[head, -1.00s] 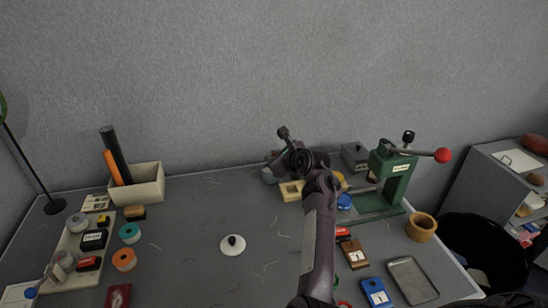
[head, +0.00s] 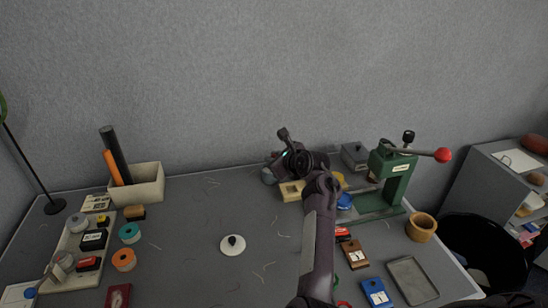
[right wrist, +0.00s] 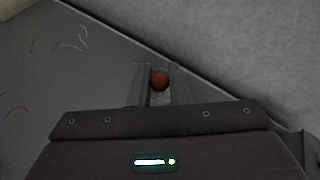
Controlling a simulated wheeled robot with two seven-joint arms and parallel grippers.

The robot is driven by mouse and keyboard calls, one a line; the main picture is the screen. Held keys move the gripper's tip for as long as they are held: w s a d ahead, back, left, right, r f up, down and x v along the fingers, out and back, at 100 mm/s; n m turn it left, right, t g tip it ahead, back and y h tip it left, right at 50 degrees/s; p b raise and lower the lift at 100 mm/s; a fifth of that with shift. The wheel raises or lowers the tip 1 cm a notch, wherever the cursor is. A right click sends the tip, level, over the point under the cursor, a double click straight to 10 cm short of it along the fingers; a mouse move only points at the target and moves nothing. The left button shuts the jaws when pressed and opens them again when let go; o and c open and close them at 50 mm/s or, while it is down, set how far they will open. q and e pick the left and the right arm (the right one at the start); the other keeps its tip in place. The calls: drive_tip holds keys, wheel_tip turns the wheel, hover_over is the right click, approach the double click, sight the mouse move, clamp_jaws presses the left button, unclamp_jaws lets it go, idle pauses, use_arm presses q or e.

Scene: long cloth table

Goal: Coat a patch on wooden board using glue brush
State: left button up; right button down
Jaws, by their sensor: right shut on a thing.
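My right gripper (head: 284,160) is over the back of the table, near the wall. In the right wrist view its fingers (right wrist: 159,88) are shut on a small reddish, rounded thing (right wrist: 159,80). Most of this thing is hidden, and I cannot tell whether it is the glue brush. A grey-blue round pot (head: 268,176) stands partly hidden beside and below the gripper. A white lid with a black knob (head: 232,245) lies mid-table. A dark red board-like piece (head: 118,296) lies at the front left; I cannot confirm it is the wooden board. My left gripper is out of view.
A green press (head: 390,178) with a red-knobbed lever stands at the right, near a wooden cup (head: 421,228) and a metal tray (head: 412,280). A pale block (head: 291,191) sits below my gripper. A beige bin (head: 150,185) stands back left. The centre is mostly clear.

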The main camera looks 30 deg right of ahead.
drive_tip(key=shift+f, duration=0.6)
idle(0.7)
wheel_tip(320, 180, up, 7)
drive_tip(key=p, duration=0.8)
drive_tip(key=shift+r, duration=0.15)
idle(0.3)
idle(0.4)
